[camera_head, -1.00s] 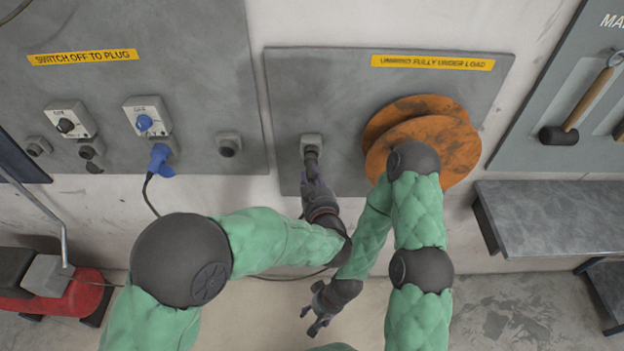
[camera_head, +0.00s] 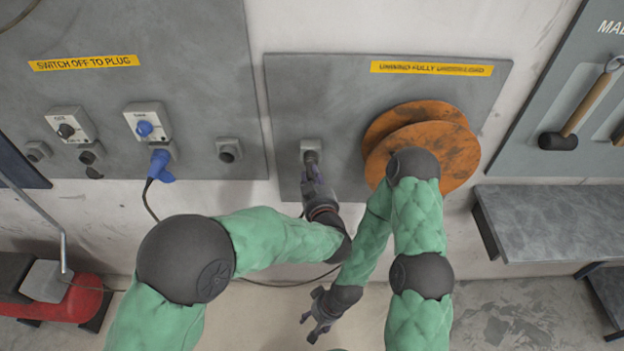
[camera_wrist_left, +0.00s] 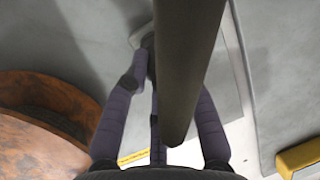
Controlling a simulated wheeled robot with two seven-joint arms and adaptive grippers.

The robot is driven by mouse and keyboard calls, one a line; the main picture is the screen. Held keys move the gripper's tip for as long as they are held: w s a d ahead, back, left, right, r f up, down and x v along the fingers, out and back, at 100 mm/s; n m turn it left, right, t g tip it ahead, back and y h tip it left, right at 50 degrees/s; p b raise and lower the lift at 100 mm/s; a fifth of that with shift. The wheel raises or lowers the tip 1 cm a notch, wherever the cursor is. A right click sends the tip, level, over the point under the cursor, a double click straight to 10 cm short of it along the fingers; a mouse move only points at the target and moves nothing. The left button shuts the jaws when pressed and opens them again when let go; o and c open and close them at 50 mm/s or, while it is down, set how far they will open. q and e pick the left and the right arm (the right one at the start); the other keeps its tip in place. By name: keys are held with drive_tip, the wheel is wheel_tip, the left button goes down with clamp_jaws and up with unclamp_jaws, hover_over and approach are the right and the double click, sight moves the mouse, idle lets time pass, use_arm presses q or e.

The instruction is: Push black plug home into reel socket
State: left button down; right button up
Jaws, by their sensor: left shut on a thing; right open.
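The reel socket (camera_head: 313,145) is a small grey box on the reel's wall panel, left of the orange reel (camera_head: 424,145). The black plug (camera_head: 311,157) is at the socket's front, its rear end between the fingers of my left gripper (camera_head: 313,173). That gripper is shut on the plug and points up at the socket. How deep the plug sits cannot be told. In the left wrist view, a thick dark bar (camera_wrist_left: 185,75) hides much of the plug and socket. My right gripper (camera_head: 322,315) is open and empty, low in the picture, away from the panel.
A blue plug (camera_head: 160,165) and switch boxes (camera_head: 148,122) are on the left panel, with an unused socket (camera_head: 229,149). A grey shelf (camera_head: 560,220) stands right. A dark cable (camera_head: 285,284) runs along the wall's foot.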

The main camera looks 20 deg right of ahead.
use_arm(q)
drive_tip(key=c, duration=0.9)
unclamp_jaws()
drive_tip(key=shift+w+r, duration=0.1)
drive_tip(key=shift+c, duration=0.2)
drive_tip(key=v, duration=1.2)
